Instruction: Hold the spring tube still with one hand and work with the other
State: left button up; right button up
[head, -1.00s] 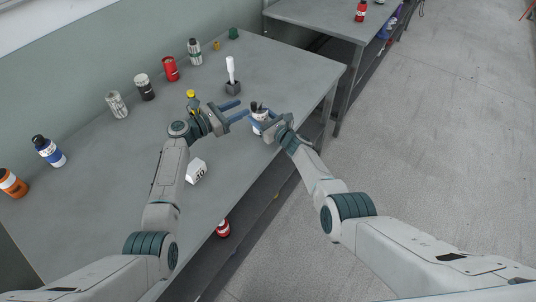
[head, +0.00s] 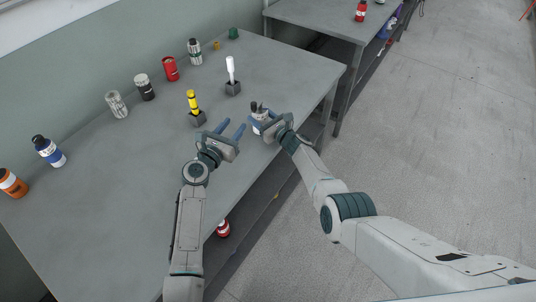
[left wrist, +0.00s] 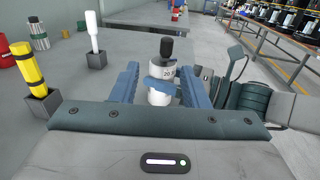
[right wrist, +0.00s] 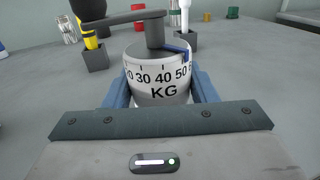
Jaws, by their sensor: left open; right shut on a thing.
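The spring tube (head: 258,115) is a white cylinder standing near the bench's right edge. In the right wrist view the tube (right wrist: 158,92) shows a black scale marked KG, with a grey crank (right wrist: 125,19) on top that reaches left to a black knob (right wrist: 88,9). My right gripper (head: 263,121) is shut around the tube's body. My left gripper (head: 234,123) is open and empty, to the left of the tube. In the left wrist view the tube (left wrist: 160,97) and knob (left wrist: 167,47) appear beyond its open fingers, with a right finger across the tube.
A yellow tool (head: 192,101) and a white-handled tool (head: 231,71) stand in dark block holders behind the grippers. Several cans and bottles, including a red can (head: 170,69), line the wall side. The bench (head: 110,190) is clear at front left. A second bench (head: 320,19) stands beyond.

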pick_arm(q)
jog(key=x, duration=1.2)
jog(key=s+a+m+g+h, duration=0.1)
jog(key=s+a+m+h, duration=0.1)
jog(key=s+a, duration=0.65)
jog(key=s+d+f+m+g+h, duration=0.3)
jog(key=s+d+f+m+g, duration=0.2)
jog(key=d+f+g, duration=0.3)
jog(key=shift+s+d+g+h, duration=0.4)
jog(key=shift+s+d+g, duration=0.25)
jog(key=shift+d+g, duration=1.75)
jog(key=shift+d+f+m+t, duration=0.1)
jog(key=shift+d+m+t, duration=0.2)
jog(key=shift+d+t, duration=0.1)
jog(key=shift+c, duration=0.2)
